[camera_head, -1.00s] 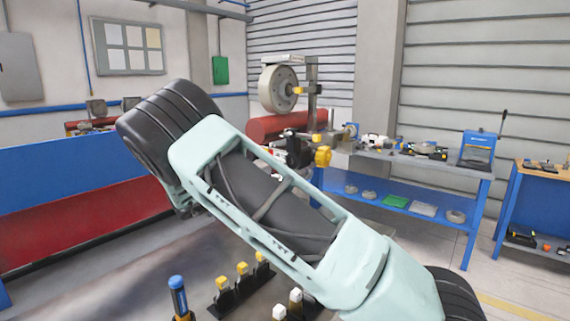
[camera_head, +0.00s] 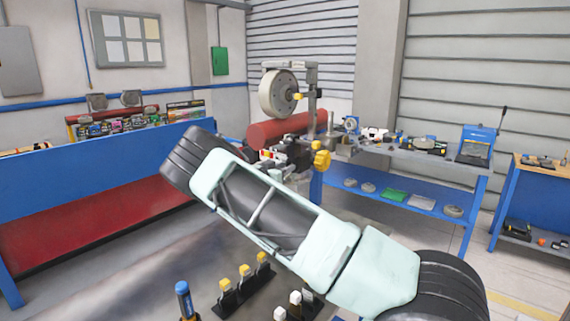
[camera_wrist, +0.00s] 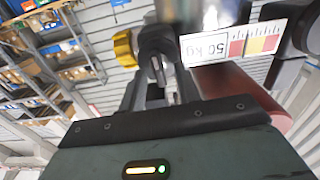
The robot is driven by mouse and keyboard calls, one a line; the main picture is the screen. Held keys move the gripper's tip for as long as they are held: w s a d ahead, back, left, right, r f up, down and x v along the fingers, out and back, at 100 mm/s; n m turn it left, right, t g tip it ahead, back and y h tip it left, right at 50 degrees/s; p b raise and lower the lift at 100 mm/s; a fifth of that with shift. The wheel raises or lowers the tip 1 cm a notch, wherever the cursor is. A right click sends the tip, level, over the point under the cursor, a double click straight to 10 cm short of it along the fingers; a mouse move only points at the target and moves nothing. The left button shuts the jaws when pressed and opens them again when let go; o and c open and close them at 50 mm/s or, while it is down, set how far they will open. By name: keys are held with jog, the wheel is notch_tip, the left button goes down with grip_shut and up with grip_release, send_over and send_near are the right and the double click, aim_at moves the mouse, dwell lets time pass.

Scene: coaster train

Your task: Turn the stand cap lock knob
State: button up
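A yellow lobed knob (camera_head: 321,160) sticks out on the right of the dark mechanism on the stand in the head view. A yellow knob (camera_wrist: 125,48) on a dark round hub also shows at the upper left in the wrist view. No label tells which knob is the stand cap lock. My gripper (camera_wrist: 160,88) has two dark fingers with a gap between them, and nothing is seen held. A small metal pin shows beyond the gap, and the knob lies left of the fingers, apparently apart. In the head view my arm hides much of the gripper area.
A grey wheel (camera_head: 278,92) hangs on an upright stand, with a red cylinder (camera_head: 285,128) behind. A bench (camera_head: 415,160) with tools stands right. Several yellow- and white-topped pieces sit in black holders (camera_head: 238,294) in front, near a blue-topped tool (camera_head: 183,298). A "50 kg" label (camera_wrist: 230,44) shows.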

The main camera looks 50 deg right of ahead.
jog(key=shift+d, duration=0.35)
grip_shut()
jog(key=shift+f+b, duration=0.15)
jog(key=shift+b, duration=0.45)
jog(key=shift+s+m+b, duration=0.15)
jog(key=shift+m+b, duration=4.45)
jog(key=shift+b, duration=2.65)
jog(key=shift+s+m+b, duration=0.15)
jog(key=shift+m+b, duration=4.45)
jog(key=shift+b, duration=2.65)
